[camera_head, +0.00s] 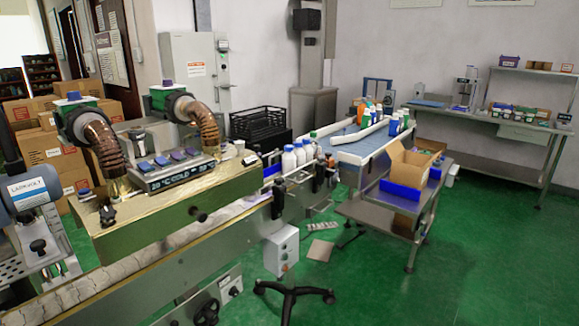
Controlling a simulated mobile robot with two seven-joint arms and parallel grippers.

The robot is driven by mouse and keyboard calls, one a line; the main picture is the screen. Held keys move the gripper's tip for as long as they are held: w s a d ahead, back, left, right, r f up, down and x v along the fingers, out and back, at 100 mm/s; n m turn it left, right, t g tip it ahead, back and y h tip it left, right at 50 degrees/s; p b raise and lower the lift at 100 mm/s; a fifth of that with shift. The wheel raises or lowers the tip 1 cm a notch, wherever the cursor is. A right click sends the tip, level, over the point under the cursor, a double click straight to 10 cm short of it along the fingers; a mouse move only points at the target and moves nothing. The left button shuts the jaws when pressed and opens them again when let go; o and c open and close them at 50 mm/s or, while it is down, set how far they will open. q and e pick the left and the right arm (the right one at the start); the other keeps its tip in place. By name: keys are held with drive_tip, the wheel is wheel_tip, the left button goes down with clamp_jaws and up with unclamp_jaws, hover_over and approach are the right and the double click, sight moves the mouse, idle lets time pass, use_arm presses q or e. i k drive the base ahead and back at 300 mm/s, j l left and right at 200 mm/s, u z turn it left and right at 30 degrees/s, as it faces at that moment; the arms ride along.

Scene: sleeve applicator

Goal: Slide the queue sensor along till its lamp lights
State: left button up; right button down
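Neither of my grippers shows in the head view. A row of white bottles (289,160) with blue and green caps stands on the conveyor, just right of the heat tunnel (170,205). Small black devices on brackets sit along the conveyor's near side: one black device (278,199) by the tunnel's exit and another black device (319,176) beside the bottles. Either could be the queue sensor; I cannot tell which. No lit lamp can be made out on them. The tunnel's display (168,178) seems to read COLD.
A grey control box (281,250) hangs below the conveyor. A black stool base (293,292) stands on the green floor in front. A side table (382,215) with an open cardboard box (409,163) is to the right. The floor at lower right is clear.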

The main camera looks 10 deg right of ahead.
sight(256, 147)
drive_tip(key=u, duration=0.6)
drive_tip(key=i+l+u, duration=0.15)
drive_tip(key=l+u, duration=0.2)
drive_tip(key=i+l+u, duration=0.1)
drive_tip(key=l+u, duration=0.25)
drive_tip(key=l, duration=0.15)
drive_tip(key=l+u, duration=0.3)
drive_tip(key=l, duration=0.55)
drive_tip(key=l+u, duration=0.15)
drive_tip(key=l, duration=2.15)
